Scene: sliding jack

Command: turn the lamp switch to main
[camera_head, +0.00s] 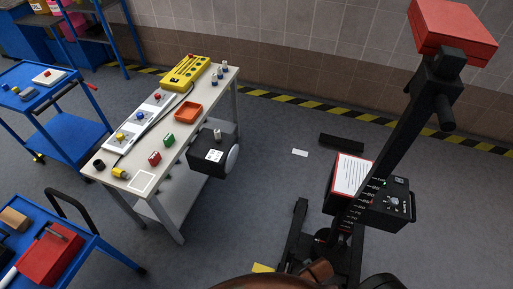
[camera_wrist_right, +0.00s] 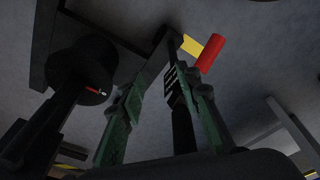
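The black control box (camera_head: 372,197) of the sliding jack stands right of centre in the head view. Its panel carries a small pale round control (camera_head: 393,202) and a small green light (camera_head: 384,183). The panel lettering is too small to read, so I cannot tell which control is the lamp switch or its setting. In the right wrist view my right gripper (camera_wrist_right: 153,88) has its two green-padded fingers apart, with nothing seen between them. A red cylinder (camera_wrist_right: 209,54) on a yellow part lies beyond the fingers. My left gripper is not in view.
The jack's black column (camera_head: 399,115) leans up to a red pad (camera_head: 453,27). A white-topped workbench (camera_head: 205,115) with a yellow control unit (camera_head: 186,72) stands left. Blue carts (camera_head: 62,145) stand farther left. The floor between bench and jack is mostly free.

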